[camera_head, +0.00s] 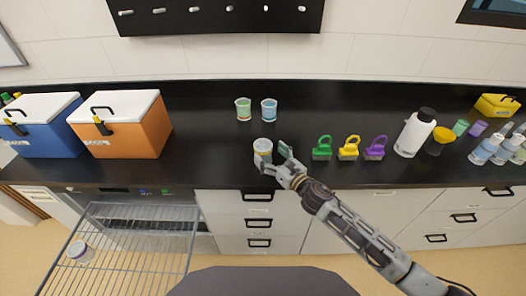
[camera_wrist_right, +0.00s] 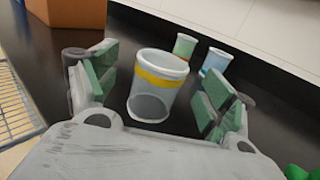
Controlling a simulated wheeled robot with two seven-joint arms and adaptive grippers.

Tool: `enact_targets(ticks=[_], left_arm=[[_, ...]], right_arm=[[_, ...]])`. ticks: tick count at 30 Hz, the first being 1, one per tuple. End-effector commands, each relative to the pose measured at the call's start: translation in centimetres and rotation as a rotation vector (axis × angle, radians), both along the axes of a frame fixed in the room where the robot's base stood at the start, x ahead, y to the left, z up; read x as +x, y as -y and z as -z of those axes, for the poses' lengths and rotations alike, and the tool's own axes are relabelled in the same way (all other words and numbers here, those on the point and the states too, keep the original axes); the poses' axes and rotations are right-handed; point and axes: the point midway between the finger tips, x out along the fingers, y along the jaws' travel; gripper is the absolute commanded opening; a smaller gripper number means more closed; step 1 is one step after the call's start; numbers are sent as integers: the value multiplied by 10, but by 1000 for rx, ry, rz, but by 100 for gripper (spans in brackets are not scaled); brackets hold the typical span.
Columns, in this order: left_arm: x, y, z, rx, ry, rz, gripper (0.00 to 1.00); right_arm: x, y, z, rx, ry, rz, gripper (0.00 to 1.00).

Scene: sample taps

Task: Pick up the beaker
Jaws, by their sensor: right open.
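A clear beaker (camera_head: 262,150) with a yellow band stands upright on the black counter near its front edge. It also shows in the right wrist view (camera_wrist_right: 160,80), empty as far as I can see. My right gripper (camera_head: 277,158) is open just to the right of it, and in the wrist view its two green-padded fingers (camera_wrist_right: 156,92) are on either side of the beaker with gaps between. I cannot tell exactly how far the beaker is between the pads. My left gripper is not in view.
A green cup (camera_head: 243,110) and a blue cup (camera_head: 268,110) stand behind the beaker. An orange cooler (camera_head: 140,130) stands left.

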Motion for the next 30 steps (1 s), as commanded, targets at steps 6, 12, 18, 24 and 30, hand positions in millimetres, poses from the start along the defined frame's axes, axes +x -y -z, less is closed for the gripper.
enact_targets(ticks=[6,12,18,24,30], left_arm=[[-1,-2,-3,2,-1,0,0],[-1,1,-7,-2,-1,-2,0],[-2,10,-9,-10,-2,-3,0],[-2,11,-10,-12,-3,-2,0],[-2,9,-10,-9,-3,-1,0]], right_arm=[[8,-4,0,1,-1,1,83],[22,-12,-1,2,0,0,83],[36,-22,-1,2,0,0,83],[44,-27,0,1,1,0,83],[44,-28,0,0,0,0,83]])
